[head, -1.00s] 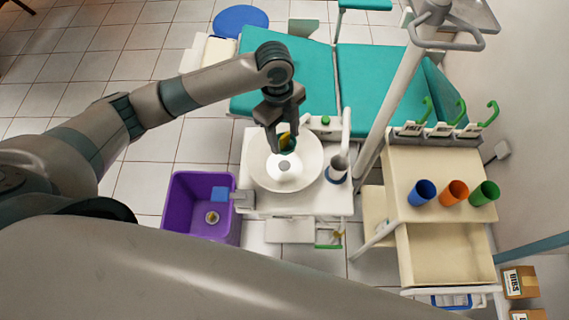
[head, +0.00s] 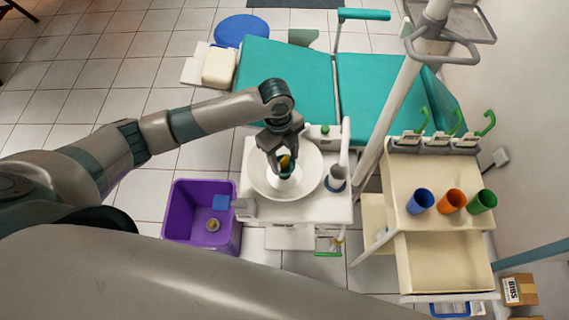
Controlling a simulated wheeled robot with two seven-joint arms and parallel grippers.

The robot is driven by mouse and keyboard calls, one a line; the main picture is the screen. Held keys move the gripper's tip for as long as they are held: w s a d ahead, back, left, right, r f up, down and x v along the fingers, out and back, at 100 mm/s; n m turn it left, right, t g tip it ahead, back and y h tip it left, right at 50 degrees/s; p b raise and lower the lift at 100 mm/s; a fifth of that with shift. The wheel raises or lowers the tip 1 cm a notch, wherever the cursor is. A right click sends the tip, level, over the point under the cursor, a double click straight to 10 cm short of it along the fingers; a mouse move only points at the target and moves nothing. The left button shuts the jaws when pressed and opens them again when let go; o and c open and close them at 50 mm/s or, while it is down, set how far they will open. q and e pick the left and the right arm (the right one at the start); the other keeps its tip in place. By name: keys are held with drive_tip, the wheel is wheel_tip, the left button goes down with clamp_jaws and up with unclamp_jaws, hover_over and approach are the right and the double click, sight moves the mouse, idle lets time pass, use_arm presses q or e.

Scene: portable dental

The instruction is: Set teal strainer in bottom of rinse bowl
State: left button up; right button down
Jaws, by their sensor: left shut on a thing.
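The white round rinse bowl (head: 308,172) sits on the white unit in the middle of the head view. My left gripper (head: 285,163) reaches in from above the bowl's far side and is shut on the teal strainer (head: 287,173), a small piece with a yellow part above a teal part. The fingers cover much of it. It shows over the bowl's centre, low in the bowl; I cannot tell whether it touches the bottom. My right gripper is out of the picture.
A purple bin (head: 180,210) holding a small round piece (head: 212,225) stands left of the bowl. A cup (head: 337,177) is on the bowl's right. Blue (head: 420,201), orange (head: 452,200) and green (head: 483,201) cups stand on the beige cart (head: 420,165). A light pole rises between.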

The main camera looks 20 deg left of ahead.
sight(285, 167)
use_arm(q)
drive_tip(key=shift+f, duration=0.35)
drive_tip(key=shift+f+p, duration=0.5)
drive_tip(key=shift+f, duration=1.35)
drive_tip(key=shift+f, duration=0.1)
drive_tip(key=o, duration=1)
